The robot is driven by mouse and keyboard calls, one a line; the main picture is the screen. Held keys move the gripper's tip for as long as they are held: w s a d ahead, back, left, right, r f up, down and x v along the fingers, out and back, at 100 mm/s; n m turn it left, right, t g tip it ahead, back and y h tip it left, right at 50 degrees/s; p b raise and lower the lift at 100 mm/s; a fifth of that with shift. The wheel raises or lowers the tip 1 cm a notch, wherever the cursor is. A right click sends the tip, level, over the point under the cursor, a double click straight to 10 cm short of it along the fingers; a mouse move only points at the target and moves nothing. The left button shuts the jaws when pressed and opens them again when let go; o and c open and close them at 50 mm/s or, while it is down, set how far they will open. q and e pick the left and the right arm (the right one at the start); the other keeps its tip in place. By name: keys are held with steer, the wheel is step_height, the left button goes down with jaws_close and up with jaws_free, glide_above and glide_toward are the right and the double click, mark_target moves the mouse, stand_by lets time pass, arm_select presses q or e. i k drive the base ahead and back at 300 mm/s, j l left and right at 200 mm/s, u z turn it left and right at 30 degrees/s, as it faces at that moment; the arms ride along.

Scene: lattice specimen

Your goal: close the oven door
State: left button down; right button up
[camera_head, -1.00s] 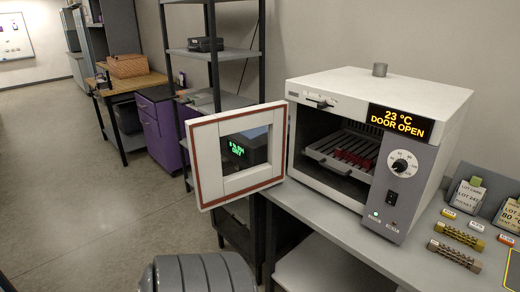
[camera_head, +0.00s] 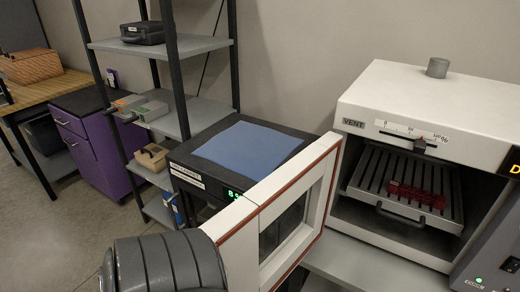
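The white oven (camera_head: 465,100) stands on the grey bench at the right, its front opening uncovered. Its door (camera_head: 233,228), a white frame with a red-brown seal around a glass window, stands open, swung out to the left of the opening. Inside the oven a slotted metal rack (camera_head: 390,180) carries a red lattice piece (camera_head: 418,195). A dark grey ribbed part of my own arm fills the bottom left and overlaps the door's near edge in the picture; I cannot tell whether they touch. Neither gripper shows.
A dark device with a blue top (camera_head: 250,150) stands behind the door. A shelf rack (camera_head: 205,112) holds small boxes and a black case (camera_head: 143,33). A purple cabinet (camera_head: 97,150) and a wooden-topped table (camera_head: 55,88) are farther left. The floor at left is clear.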

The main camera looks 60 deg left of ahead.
mark_target(235, 231)
steer(key=k+j, duration=0.1)
steer(key=j, duration=0.55)
steer(key=k+j, duration=0.1)
steer(key=j, duration=0.6)
steer(key=k+j, duration=0.1)
steer(key=j, duration=0.55)
